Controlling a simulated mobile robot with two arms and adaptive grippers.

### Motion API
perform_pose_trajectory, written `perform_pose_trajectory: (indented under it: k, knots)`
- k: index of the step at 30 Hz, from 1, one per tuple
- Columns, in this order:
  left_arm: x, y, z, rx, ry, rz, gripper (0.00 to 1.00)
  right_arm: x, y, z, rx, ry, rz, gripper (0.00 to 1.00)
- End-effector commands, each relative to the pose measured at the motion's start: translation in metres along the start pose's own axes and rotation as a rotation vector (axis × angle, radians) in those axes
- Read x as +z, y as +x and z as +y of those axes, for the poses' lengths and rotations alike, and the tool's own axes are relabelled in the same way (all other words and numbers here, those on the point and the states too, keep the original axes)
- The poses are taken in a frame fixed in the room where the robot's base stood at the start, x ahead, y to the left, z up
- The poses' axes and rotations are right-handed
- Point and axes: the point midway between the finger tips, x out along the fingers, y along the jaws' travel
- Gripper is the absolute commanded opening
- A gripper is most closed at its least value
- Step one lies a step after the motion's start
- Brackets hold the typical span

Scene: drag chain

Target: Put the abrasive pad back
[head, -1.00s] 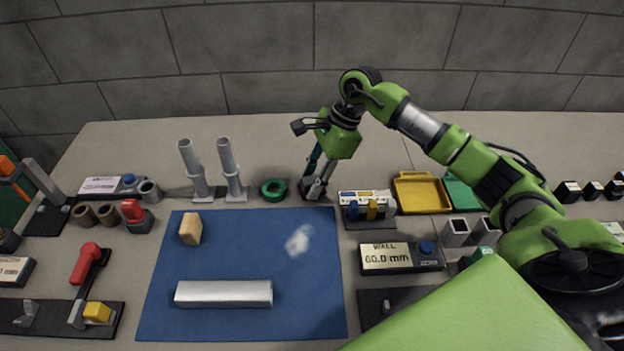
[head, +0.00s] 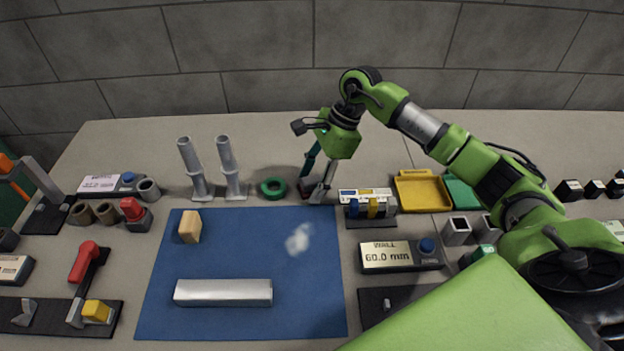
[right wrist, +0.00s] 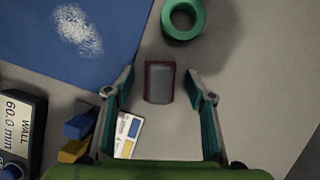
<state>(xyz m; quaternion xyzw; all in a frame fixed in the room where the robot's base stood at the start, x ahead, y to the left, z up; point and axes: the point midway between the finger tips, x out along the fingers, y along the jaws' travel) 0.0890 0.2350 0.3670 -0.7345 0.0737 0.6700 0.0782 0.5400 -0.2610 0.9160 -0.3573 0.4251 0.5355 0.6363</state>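A small grey block with a dark red border (right wrist: 160,82), apparently the abrasive pad, lies on the bench between the fingers of my right gripper (right wrist: 162,92). In the right wrist view gaps show between it and both fingers, so the gripper is open around it. In the head view my right gripper (head: 315,193) points down at the bench behind the blue mat, and its fingers mostly hide the pad. Whether the pad sits in a holder is hard to tell. My left gripper is not in view.
A green ring (head: 273,188) lies left of the gripper. A rack with blue and yellow pieces (head: 369,207) stands close on the right, before a yellow tray (head: 422,191). The blue mat (head: 210,258) carries a metal bar (head: 223,293), a wooden block (head: 190,227) and a whitish patch.

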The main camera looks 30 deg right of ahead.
Motion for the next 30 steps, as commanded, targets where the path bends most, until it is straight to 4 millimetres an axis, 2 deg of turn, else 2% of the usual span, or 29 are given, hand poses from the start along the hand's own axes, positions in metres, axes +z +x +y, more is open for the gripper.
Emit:
perform_pose_trajectory:
  k: [6, 10, 24, 30]
  knots:
    - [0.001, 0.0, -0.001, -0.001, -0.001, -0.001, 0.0, 0.0, -0.001, 0.0, 0.0, 0.0, 0.0, 0.5]
    - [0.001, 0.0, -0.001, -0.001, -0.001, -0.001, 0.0, 0.0, -0.011, -0.001, -0.002, 0.0, 0.0, 0.5]
    - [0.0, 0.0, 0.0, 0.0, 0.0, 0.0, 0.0, 0.0, -0.102, -0.001, -0.003, 0.0, 0.0, 0.5]
    - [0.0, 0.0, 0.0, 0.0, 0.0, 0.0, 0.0, 0.0, -0.118, 0.0, 0.0, 0.0, 0.0, 0.5]
